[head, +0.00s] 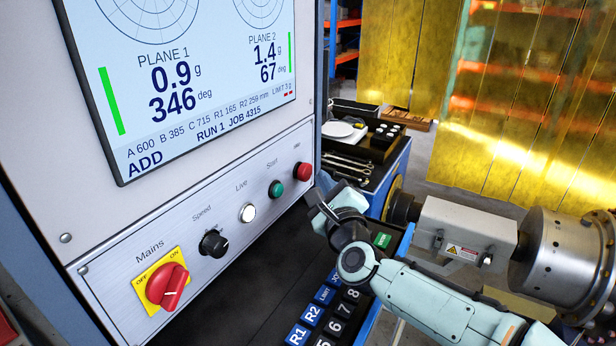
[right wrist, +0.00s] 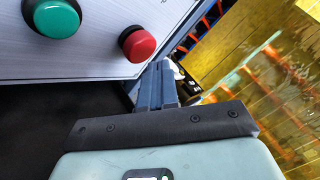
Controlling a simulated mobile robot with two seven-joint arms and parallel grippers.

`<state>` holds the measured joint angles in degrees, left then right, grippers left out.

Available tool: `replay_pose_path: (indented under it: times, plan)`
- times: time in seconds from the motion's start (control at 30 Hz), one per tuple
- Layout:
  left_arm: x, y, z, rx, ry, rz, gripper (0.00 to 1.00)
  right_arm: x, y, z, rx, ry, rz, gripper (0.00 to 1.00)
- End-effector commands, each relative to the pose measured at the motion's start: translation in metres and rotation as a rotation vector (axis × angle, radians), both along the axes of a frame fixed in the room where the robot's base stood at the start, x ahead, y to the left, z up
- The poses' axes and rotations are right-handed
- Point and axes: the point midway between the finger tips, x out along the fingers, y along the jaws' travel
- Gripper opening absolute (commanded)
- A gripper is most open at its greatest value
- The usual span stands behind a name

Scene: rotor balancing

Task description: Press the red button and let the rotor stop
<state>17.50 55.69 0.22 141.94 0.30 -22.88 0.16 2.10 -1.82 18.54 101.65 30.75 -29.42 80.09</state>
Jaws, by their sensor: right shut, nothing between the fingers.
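The red button (head: 303,172) is at the right end of the control panel's lower row, right of the green Start button (head: 276,189). In the right wrist view the red button (right wrist: 138,43) sits at the top, with the green button (right wrist: 57,18) left of it. My right gripper (head: 323,196) is shut and empty, just right of and below the red button. Its closed fingers (right wrist: 163,84) show beside and below the button; I see no clear contact. A round metal machine part (head: 560,258) stands at the right; I cannot tell whether it turns. My left gripper is out of view.
The screen (head: 190,75) reads 0.9 g at 346 deg and 1.4 g at 67 deg. The panel also holds a red Mains switch (head: 167,286), a Speed knob (head: 213,243) and a Live lamp (head: 248,213). A tool tray (head: 378,147) and yellow screens (head: 400,50) stand behind.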

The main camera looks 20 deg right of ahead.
Motion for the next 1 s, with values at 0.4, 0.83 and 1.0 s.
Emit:
replay_pose_path:
  times: [0.4,0.83,1.0]
  plan:
    - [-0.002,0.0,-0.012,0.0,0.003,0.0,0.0,-0.01,-0.009,-0.001,0.0,-0.002,-0.002,0.0]
    - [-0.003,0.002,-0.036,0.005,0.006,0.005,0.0,-0.036,-0.033,-0.003,0.0,0.001,-0.001,0.0]
    - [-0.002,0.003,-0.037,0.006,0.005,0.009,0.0,-0.037,-0.034,-0.003,0.0,0.001,0.0,0.0]
